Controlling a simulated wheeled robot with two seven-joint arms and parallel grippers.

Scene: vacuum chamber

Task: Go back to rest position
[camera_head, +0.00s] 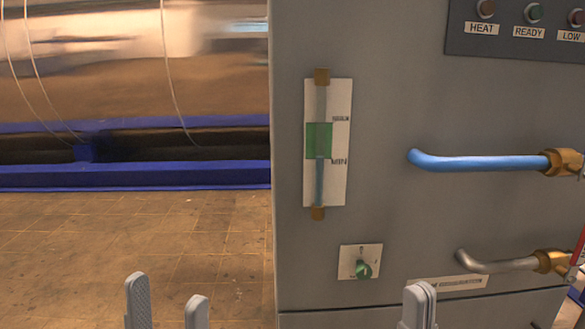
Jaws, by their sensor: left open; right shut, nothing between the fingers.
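My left gripper (167,306) is at the bottom edge, left of the grey cabinet. Its two fingers stand apart with nothing between them, and floor shows in the gap. My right gripper (419,301) is at the bottom edge in front of the cabinet's lower part. Its fingers are together and hold nothing. Only the fingertips of both grippers show. The arms are out of view below.
The grey cabinet (385,120) fills the right side. It carries a level gauge (341,115), a green knob (363,270), a blue pipe (480,162), a grey pipe (495,264) and a lamp panel (510,45). A shiny tank (100,60) on a blue frame (130,175) stands behind open tiled floor.

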